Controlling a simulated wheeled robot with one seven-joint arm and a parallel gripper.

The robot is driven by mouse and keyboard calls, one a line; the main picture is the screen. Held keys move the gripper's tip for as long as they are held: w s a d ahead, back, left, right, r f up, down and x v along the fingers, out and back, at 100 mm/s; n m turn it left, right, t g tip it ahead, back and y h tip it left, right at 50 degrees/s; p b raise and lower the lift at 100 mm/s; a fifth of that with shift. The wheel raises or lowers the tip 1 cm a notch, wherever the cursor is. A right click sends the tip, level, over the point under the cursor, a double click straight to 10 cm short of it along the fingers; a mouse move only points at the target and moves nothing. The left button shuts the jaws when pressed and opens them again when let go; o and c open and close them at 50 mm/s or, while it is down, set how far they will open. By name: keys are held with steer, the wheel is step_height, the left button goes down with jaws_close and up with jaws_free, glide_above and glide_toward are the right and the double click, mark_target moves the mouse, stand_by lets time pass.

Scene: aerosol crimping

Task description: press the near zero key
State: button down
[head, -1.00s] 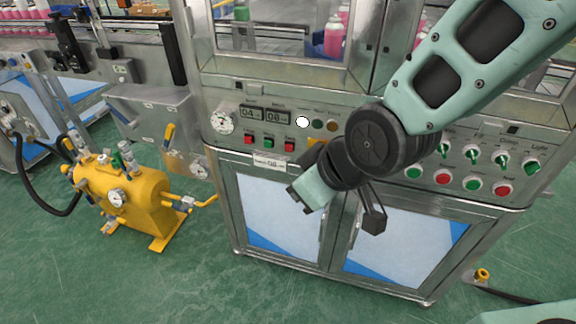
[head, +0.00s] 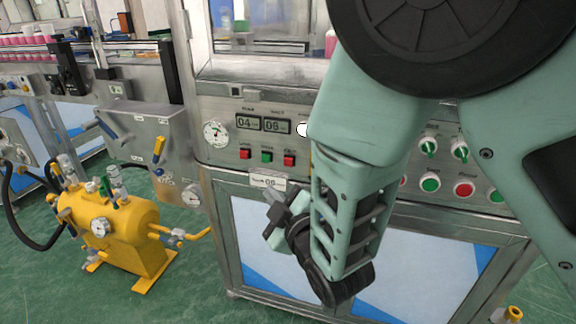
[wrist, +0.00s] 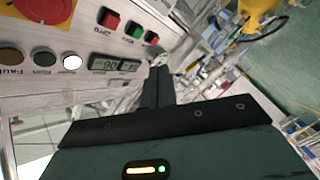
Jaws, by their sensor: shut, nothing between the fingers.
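The control panel on the machine's front has a row of three small keys under two displays. In the head view these are a left red key (head: 245,154), a green key (head: 266,156) and a right red key (head: 289,160). In the wrist view the red key (wrist: 110,19) closest to the camera has a label that seems to read Zero; the far red key's label is too small to read. My gripper (head: 270,213) is below the key row in the head view, apart from the keys. Its shut, empty fingers (wrist: 158,84) also show in the wrist view.
The displays (head: 263,124), a dial gauge (head: 215,133) and a lit white lamp (head: 302,129) surround the keys. A red emergency stop on yellow (wrist: 45,8) is close by in the wrist view. A label plate (head: 267,181) sits below. A yellow tank (head: 110,230) stands left.

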mark_target(289, 162)
steer(key=shift+w+d, duration=0.5)
steer(key=shift+w, duration=0.9)
steer(key=shift+w+d, duration=0.5)
steer(key=shift+w, duration=0.85)
steer(key=shift+w+d, duration=0.5)
steer(key=shift+w, duration=0.9)
steer(key=shift+w, duration=0.1)
steer(key=shift+w+d, duration=0.15)
steer(key=shift+w, duration=0.15)
steer(key=shift+w+d, duration=0.1)
steer(key=shift+w, duration=0.25)
steer(key=shift+s, duration=0.1)
steer(key=shift+s+a, duration=0.25)
steer(key=shift+s, duration=0.4)
steer(key=shift+s, duration=0.1)
